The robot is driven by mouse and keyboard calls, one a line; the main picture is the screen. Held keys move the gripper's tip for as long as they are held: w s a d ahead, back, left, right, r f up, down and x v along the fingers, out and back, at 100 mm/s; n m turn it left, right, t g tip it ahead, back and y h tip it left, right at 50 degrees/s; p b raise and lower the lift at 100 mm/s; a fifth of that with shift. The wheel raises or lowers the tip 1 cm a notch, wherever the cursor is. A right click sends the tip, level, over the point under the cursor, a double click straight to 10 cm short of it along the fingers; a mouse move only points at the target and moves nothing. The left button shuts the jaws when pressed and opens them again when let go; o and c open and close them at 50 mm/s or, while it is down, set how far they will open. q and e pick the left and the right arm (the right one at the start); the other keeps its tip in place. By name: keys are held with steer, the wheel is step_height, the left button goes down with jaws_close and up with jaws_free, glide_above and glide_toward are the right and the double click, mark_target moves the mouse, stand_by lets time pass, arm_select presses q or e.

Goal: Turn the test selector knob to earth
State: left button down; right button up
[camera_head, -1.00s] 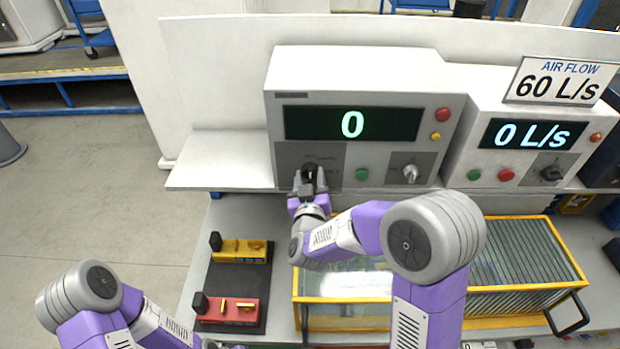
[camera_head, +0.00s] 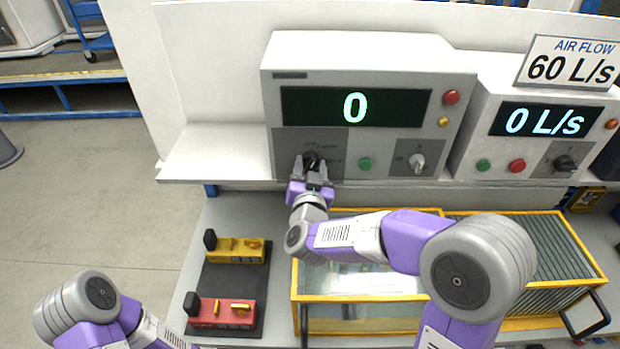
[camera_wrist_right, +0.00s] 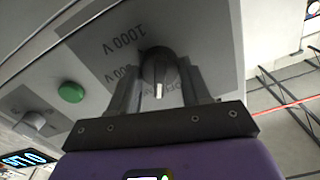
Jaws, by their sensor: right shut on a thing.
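The test selector knob (camera_wrist_right: 158,70) is dark grey with a light pointer line, on a grey panel (camera_head: 290,140) at the lower left of the tester (camera_head: 268,90). Its panel reads "1000 V" in the right wrist view; the other labels are partly hidden. My right gripper (camera_head: 313,163) is in front of the knob, and its two fingers (camera_wrist_right: 158,85) are shut on the knob, one on each side. The tester display (camera_head: 355,106) reads 0. My left arm shows at the lower left of the head view, but its gripper is out of frame.
A green button (camera_head: 365,164) and a second knob (camera_head: 417,162) sit right of the selector. The air flow unit (camera_head: 475,130) stands further right. Below are a glass-topped yellow-framed case (camera_head: 355,325) and a dark board (camera_head: 222,273) with yellow and red clamps.

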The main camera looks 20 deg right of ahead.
steer(key=shift+m+b, duration=2.05)
steer(key=shift+m, duration=0.15)
steer(key=o, duration=1.1)
steer(key=shift+c, duration=0.2)
steer(key=shift+s, duration=0.15)
steer(key=v, duration=0.7)
steer(key=shift+s, duration=0.2)
steer(key=shift+a, duration=0.1)
